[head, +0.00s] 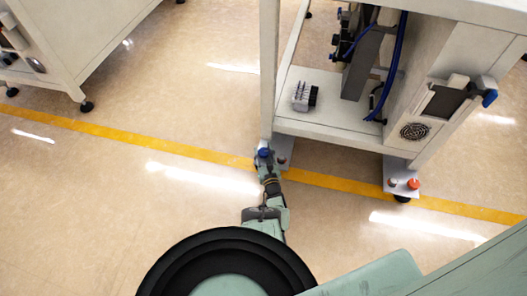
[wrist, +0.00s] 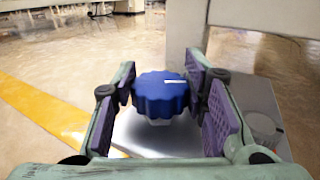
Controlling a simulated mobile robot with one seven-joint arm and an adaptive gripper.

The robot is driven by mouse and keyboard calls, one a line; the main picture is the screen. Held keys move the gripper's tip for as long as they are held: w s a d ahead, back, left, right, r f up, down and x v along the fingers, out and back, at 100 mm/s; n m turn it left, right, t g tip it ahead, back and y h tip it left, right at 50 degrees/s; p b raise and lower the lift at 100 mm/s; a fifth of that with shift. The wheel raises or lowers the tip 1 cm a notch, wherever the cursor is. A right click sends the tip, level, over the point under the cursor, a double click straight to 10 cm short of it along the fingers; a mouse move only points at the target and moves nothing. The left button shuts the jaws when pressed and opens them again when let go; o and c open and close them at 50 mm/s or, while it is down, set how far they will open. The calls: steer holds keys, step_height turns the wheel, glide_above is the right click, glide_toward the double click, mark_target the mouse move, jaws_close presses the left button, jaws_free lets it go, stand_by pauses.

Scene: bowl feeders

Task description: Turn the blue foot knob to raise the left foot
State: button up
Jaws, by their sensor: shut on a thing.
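The blue foot knob (wrist: 160,94) is a scalloped disc with a white mark on its top, mounted on a pale metal foot plate (wrist: 258,100) at the left leg of the machine. In the head view the blue knob (head: 264,152) shows at the base of that leg. My gripper (wrist: 165,98) has its purple-padded fingers on either side of the knob, shut on it. In the head view my gripper (head: 266,160) reaches the knob from the near side. The left foot under the plate is hidden.
The machine frame (head: 330,128) rises directly behind the knob. A second foot with an orange-red knob (head: 413,184) stands at the right leg. A yellow floor line (head: 210,154) runs past the feet. Open floor lies to the left. Another cabinet (head: 75,50) stands at the upper left.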

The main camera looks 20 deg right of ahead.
steer(key=m+h, duration=0.2)
steer(key=h, duration=0.1)
steer(key=shift+w+a+r+g+p, duration=0.1)
steer(key=shift+w+a+g+p, duration=0.05)
steer(key=shift+g+p, duration=0.15)
steer(key=m+g+h, duration=0.2)
steer(key=h, duration=0.2)
steer(key=shift+m, duration=0.4)
steer(key=m+g+h+b, duration=0.2)
steer(key=h, duration=0.1)
steer(key=shift+f+m, duration=0.25)
steer(key=shift+m, duration=0.15)
steer(key=m+g+h+b, duration=0.1)
steer(key=g, duration=0.1)
steer(key=m+g+h+b, duration=0.1)
steer(key=g+b, duration=0.1)
steer(key=shift+w+f+m+h+b, duration=0.1)
steer(key=shift+m+h+b, duration=0.2)
steer(key=shift+h, duration=0.1)
steer(key=m+g+h+b, duration=0.2)
steer(key=m+g+b, duration=0.1)
steer(key=g+b, duration=0.1)
steer(key=shift+g+b, duration=0.3)
steer(key=shift+b, duration=0.35)
steer(key=shift+r+m+g+b, duration=0.2)
steer(key=shift+m+g+b, duration=0.5)
steer(key=shift+b, duration=0.1)
steer(key=shift+r+g, duration=0.1)
steer(key=shift+g, duration=0.2)
